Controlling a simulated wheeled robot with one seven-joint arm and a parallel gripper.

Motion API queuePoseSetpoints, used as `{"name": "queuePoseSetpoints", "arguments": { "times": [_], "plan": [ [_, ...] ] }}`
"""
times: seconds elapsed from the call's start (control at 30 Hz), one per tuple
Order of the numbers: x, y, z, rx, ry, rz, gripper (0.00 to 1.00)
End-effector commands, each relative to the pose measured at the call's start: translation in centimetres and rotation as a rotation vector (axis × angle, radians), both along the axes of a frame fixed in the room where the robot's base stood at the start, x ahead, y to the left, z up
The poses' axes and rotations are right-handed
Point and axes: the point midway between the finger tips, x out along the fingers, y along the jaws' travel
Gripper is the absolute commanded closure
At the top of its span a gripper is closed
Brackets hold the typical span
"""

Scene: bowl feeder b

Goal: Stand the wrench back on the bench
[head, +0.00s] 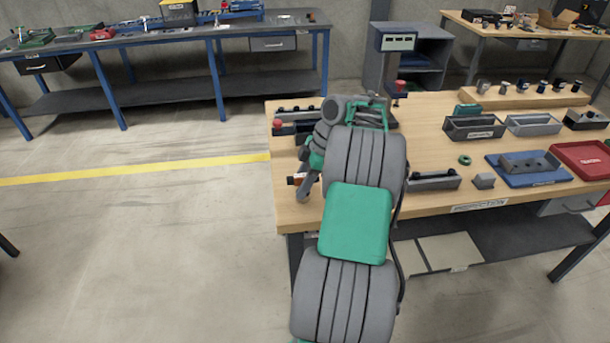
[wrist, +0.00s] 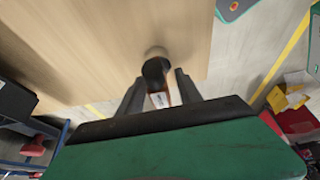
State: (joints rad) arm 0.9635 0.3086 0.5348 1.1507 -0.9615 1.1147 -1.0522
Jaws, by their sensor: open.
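The wrench appears to be the dark-ended thing with orange sides and a white label (wrist: 157,70) in the wrist view, between my fingers. In the head view its black end and orange band (head: 296,181) show at the left edge of the wooden bench (head: 430,110). My gripper (wrist: 160,78) is open, with one finger on each side of the thing; I cannot tell whether either finger touches it. My arm hides most of the gripper in the head view. I cannot tell whether the thing stands or lies.
A red-topped item (head: 277,124) and dark trays stand behind my gripper. A grey block (head: 484,181), a green ring (head: 464,160), a blue tray (head: 500,178) and a red tray (head: 585,172) lie to the right. The bench's left edge drops to open floor.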

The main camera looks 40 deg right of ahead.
Motion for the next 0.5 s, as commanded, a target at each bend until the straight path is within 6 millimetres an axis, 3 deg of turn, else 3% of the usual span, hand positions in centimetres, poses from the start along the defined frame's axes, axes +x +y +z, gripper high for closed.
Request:
{"name": "queuePoseSetpoints", "arguments": {
  "times": [0.33, 0.5],
  "plan": [
    [-1.7, -2.7, 8.2, -0.002, -0.001, -0.002, 0.58],
    [-2.4, -3.6, 10.9, -0.002, -0.001, -0.001, 0.58]
  ]
}}
